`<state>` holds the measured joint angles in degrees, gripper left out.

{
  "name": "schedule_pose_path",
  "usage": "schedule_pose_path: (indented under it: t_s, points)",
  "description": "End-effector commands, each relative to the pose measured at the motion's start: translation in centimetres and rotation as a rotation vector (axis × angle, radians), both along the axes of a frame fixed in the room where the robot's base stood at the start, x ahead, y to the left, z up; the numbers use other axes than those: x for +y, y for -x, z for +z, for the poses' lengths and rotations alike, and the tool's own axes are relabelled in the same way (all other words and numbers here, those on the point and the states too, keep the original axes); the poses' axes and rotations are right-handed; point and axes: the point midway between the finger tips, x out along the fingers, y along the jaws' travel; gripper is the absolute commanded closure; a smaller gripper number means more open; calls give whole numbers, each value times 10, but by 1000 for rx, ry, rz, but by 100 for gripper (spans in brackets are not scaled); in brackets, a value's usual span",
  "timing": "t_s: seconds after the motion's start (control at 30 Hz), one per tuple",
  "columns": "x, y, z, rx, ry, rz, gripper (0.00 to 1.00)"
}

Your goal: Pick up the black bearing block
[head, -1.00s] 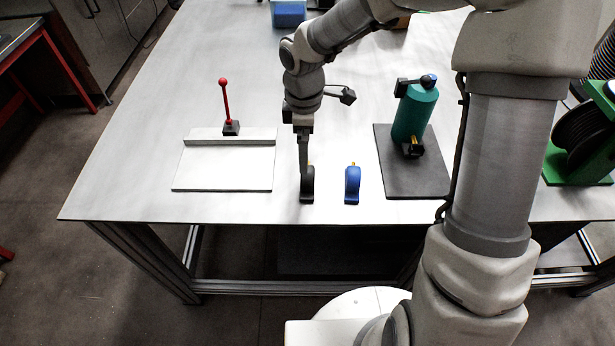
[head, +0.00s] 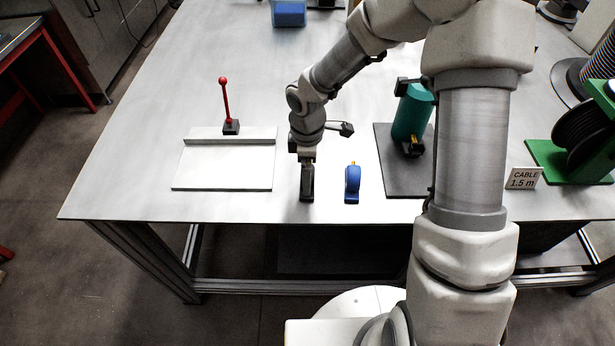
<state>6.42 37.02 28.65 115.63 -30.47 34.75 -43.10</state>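The black bearing block (head: 307,198) stands near the front edge of the table in the head view, left of a similar blue block. My gripper (head: 307,180) points down over the black block, with its dark fingers overlapping it in the picture. The fingers hide most of the block; only its lower part shows. I cannot tell whether the fingers are open or closed on it. The block appears to rest on the table.
A blue block (head: 352,184) stands close on the right. A white plate with a ledge (head: 225,168) and a red-knobbed lever (head: 226,105) lie left. A teal cylinder (head: 411,112) stands on a dark mat (head: 397,175). The table's front edge (head: 250,221) is near.

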Motion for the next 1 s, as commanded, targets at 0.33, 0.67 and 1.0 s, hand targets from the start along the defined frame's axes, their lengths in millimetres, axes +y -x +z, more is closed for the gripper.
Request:
schedule_pose_path:
  t_s: [0.33,0.67,1.0]
  points:
    - [0,0,0,0,0,0,63]
    - [0,0,1,0,0,0,100]
    - [0,-2,12,-4,-2,-2,100]
